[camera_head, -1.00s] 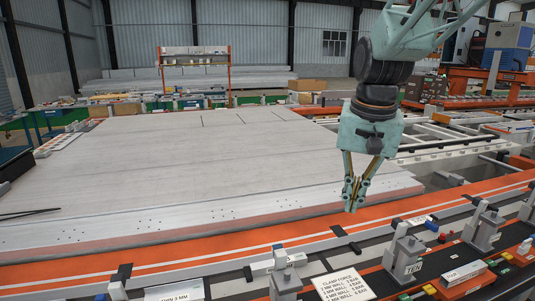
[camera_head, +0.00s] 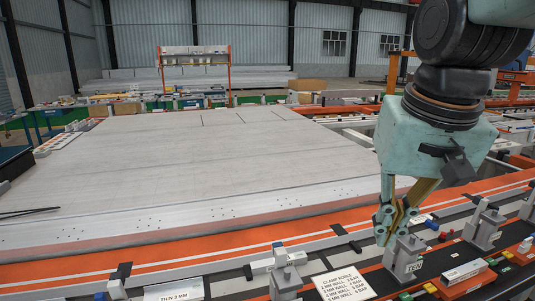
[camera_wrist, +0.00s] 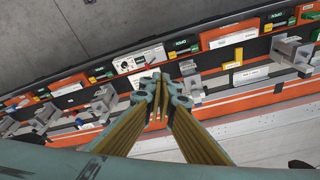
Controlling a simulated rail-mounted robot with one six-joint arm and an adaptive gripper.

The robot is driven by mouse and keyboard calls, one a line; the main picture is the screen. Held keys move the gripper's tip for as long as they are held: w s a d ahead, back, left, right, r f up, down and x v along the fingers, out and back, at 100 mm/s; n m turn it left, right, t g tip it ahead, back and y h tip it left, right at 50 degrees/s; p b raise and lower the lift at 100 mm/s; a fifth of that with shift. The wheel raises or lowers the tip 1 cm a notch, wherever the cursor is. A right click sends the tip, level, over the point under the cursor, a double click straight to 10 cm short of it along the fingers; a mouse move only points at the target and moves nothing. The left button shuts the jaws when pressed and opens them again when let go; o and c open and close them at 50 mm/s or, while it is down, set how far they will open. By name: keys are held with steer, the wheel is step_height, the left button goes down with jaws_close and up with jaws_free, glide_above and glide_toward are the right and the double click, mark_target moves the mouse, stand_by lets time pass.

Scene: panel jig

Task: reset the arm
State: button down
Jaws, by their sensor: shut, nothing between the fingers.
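My gripper (camera_head: 391,226) hangs from the teal wrist at the right in the head view, pointing down. Its fingers are together with nothing between them. It is in front of the orange rail, over the row of grey clamps. In the wrist view my gripper (camera_wrist: 160,85) shows from above, its fingertips close together over the clamp row. A grey clamp block labelled TEN (camera_head: 405,257) is right beside and below the fingertips in the head view; whether they touch cannot be told.
A large pale panel (camera_head: 200,165) lies flat behind the orange rail (camera_head: 180,262). A clamp force card (camera_head: 343,285) and another grey clamp (camera_head: 285,275) are to the left of my gripper. The space above the panel is clear.

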steer(key=s+f+n+t, duration=0.1)
steer(key=s+f, duration=0.2)
steer(key=s, duration=1.3)
steer(key=shift+n+b, duration=0.35)
steer(key=shift+n, duration=0.05)
steer(key=shift+w, duration=0.25)
steer(key=w+a+f+n+g+p, duration=0.1)
steer(key=w+f+p, duration=0.1)
steer(key=w, duration=1.5)
steer(key=w+a+f+n+g+p, duration=0.1)
steer(key=w+a+f+p, duration=0.1)
steer(key=w, duration=1.6)
steer(key=w+a+f+p, duration=0.1)
steer(key=w+f, duration=0.6)
steer(key=f, duration=0.3)
steer(key=w+a+f+n+g+p, duration=0.1)
steer(key=w+a+f, duration=0.1)
steer(key=w+f, duration=0.6)
steer(key=w+a+f+g+p, duration=0.1)
steer(key=w+f, duration=0.6)
steer(key=f, duration=0.6)
steer(key=shift+w+a+f, duration=0.15)
steer(key=shift+w+a, duration=0.05)
